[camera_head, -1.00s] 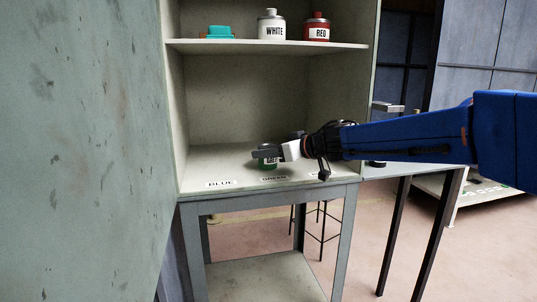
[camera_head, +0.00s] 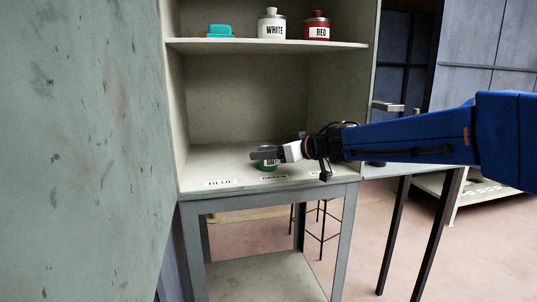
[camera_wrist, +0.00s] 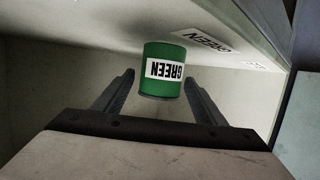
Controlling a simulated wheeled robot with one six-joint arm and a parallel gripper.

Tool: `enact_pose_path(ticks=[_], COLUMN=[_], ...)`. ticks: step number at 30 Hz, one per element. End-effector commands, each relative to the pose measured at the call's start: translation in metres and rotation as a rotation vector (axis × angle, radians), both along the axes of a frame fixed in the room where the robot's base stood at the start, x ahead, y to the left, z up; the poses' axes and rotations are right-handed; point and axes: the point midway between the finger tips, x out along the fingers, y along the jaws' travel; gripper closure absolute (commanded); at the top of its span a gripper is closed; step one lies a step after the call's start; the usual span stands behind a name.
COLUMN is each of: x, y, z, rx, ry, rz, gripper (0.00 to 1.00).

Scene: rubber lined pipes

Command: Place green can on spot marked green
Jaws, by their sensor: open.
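The green can (camera_head: 268,166) stands on the lower shelf, just behind the label reading GREEN (camera_head: 275,178) at the shelf's front. In the head view my gripper (camera_head: 262,154) is in front of and over the can's upper part and hides some of it. In the wrist view the can (camera_wrist: 163,70), with its white GREEN label, shows between and beyond the two spread fingers of my gripper (camera_wrist: 160,92). The fingers are apart from the can, with a gap on each side. The GREEN spot label (camera_wrist: 202,40) also shows in the wrist view, beside the can.
A BLUE label (camera_head: 220,183) lies to the left on the lower shelf. The cabinet's side walls bound the shelf.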

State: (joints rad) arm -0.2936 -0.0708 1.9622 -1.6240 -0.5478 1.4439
Motion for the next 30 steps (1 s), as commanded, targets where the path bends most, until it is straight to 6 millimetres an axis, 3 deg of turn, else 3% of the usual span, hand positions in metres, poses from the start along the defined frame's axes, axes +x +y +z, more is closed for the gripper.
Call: enact_pose_path(ticks=[18,30], x=[-0.063,-0.072], y=[-0.075,-0.085], z=[0.03,0.035], rx=[0.0,0.0], ry=[-0.001,-0.003], rz=[-0.003,-0.003], gripper=[0.35,0.35])
